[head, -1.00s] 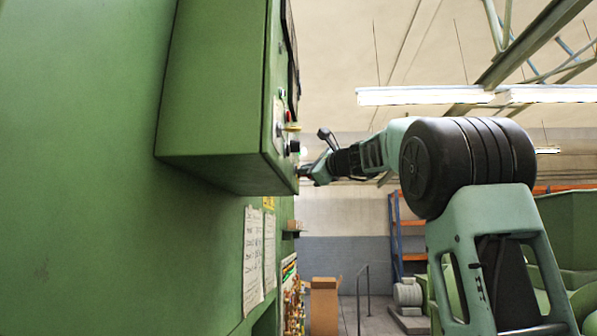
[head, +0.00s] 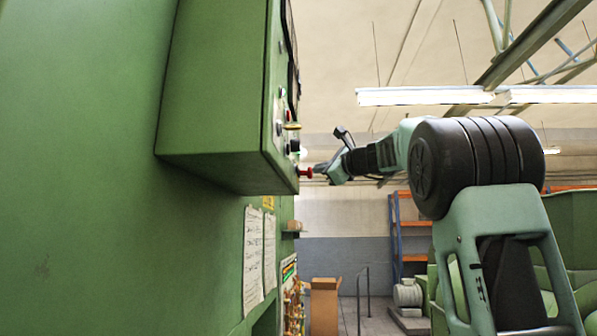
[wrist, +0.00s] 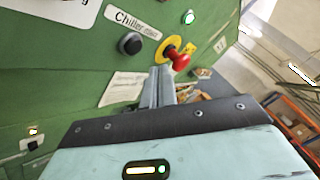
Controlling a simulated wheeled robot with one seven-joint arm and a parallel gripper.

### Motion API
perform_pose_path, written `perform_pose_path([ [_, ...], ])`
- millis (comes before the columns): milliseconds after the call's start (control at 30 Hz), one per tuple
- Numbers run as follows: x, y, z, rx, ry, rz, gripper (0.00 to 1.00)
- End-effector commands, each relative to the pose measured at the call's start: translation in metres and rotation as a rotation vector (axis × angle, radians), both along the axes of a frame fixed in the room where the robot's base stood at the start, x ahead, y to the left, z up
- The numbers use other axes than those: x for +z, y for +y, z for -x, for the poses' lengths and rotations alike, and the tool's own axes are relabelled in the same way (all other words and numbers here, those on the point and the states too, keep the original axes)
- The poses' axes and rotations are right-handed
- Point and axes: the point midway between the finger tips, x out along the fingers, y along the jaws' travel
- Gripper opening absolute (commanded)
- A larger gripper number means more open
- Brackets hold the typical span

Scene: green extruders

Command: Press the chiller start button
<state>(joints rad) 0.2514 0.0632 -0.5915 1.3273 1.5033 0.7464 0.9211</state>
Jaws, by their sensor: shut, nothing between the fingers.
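The green control box (head: 225,100) hangs at the left in the head view, its button face seen edge-on. In the wrist view a white label (wrist: 131,20) reads "Chiller" and what looks like "start". A round black button (wrist: 130,43) sits just below that label. A red mushroom button (wrist: 180,60) on a yellow ring is to its right; it also shows in the head view (head: 306,172). My gripper (wrist: 161,70) is shut and empty, its tips below and between these two buttons in the wrist view. In the head view it is close to the red button; contact cannot be told.
A pale, lit round button (wrist: 188,17) is above the red one. Paper sheets (head: 253,260) hang on the green machine below the box. A cardboard box (head: 324,305) and orange-blue shelving (head: 402,238) are far behind. Open air lies right of the panel.

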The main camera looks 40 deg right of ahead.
Motion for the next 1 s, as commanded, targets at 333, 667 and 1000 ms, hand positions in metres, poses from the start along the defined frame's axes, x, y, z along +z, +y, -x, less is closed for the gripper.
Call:
perform_pose_path([
  [333, 0.000, -0.017, 0.020, -0.001, -0.001, 0.000, 0.00],
  [667, 0.000, -0.017, 0.020, 0.001, -0.001, 0.000, 0.00],
  [1000, 0.000, -0.017, 0.020, 0.001, -0.001, 0.000, 0.00],
])
